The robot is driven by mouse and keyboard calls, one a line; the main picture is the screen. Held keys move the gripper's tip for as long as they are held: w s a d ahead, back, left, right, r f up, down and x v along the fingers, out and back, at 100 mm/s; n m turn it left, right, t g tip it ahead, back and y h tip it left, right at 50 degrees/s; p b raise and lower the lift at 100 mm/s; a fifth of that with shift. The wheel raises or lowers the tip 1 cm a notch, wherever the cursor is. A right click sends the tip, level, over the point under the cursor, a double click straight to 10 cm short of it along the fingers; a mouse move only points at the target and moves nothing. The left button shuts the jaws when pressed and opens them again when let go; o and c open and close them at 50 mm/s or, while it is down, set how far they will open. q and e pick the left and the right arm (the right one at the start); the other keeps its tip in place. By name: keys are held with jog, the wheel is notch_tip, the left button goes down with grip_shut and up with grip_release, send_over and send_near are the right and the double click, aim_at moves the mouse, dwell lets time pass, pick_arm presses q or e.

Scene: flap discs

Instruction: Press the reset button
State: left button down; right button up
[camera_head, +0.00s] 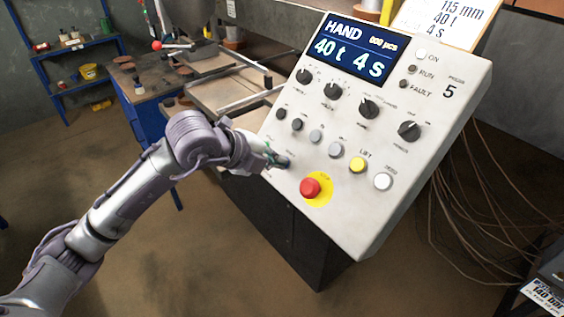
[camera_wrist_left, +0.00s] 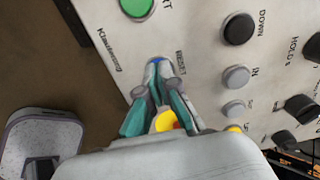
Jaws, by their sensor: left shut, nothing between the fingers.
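The control panel (camera_head: 345,215) is a tilted light-grey box with a display, knobs and coloured buttons. My left gripper (camera_head: 284,162) reaches its lower left part and is shut, with nothing between the fingers. In the left wrist view, the fingertips (camera_wrist_left: 160,68) are over a small blue button (camera_wrist_left: 157,60) beside the label RESET (camera_wrist_left: 181,62). The fingers cover most of this button, and I cannot tell whether they touch it or how far it is pressed. In the head view the gripper hides it. My right gripper is not in view.
A red emergency button (camera_head: 311,188) on a yellow disc is close to the right of the gripper. A green button (camera_wrist_left: 137,6) is beside the blue one. Grey, yellow (camera_head: 357,165) and white (camera_head: 383,181) buttons line the panel. A workbench (camera_head: 150,85) stands behind.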

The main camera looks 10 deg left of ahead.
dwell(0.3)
pick_arm(q)
jog(key=p+v, duration=0.2)
jog(key=v, duration=0.6)
dwell(0.5)
jog(key=shift+f, duration=0.1)
